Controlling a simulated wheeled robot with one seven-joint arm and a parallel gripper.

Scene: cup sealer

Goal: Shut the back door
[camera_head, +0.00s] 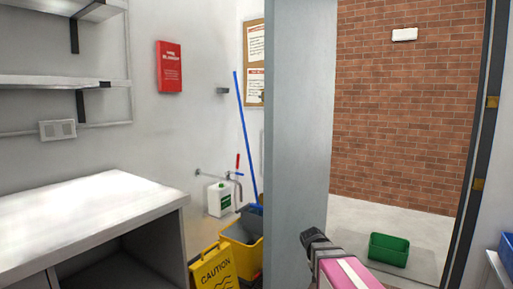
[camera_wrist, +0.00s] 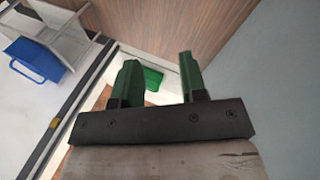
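The back door is a grey panel (camera_head: 300,110), standing open at the left of the doorway in the head view. In the wrist view, a plain grey-blue surface that looks like the door (camera_wrist: 275,100) fills the right side. My gripper (camera_wrist: 158,60) has two green fingers spread apart with nothing between them. It is beside the door face, with a visible gap from the right finger; contact cannot be told. In the head view, my pink and dark arm end shows low in the doorway, and the fingers cannot be made out. The door's handle is not visible.
A green bin (camera_head: 388,250) stands on the floor beyond the doorway, before a brick wall (camera_head: 405,110). The dark door frame (camera_head: 480,150) is at right. A yellow caution sign (camera_head: 215,270) and mop bucket (camera_head: 243,243) stand left of the door. A white counter (camera_head: 85,215) is further left.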

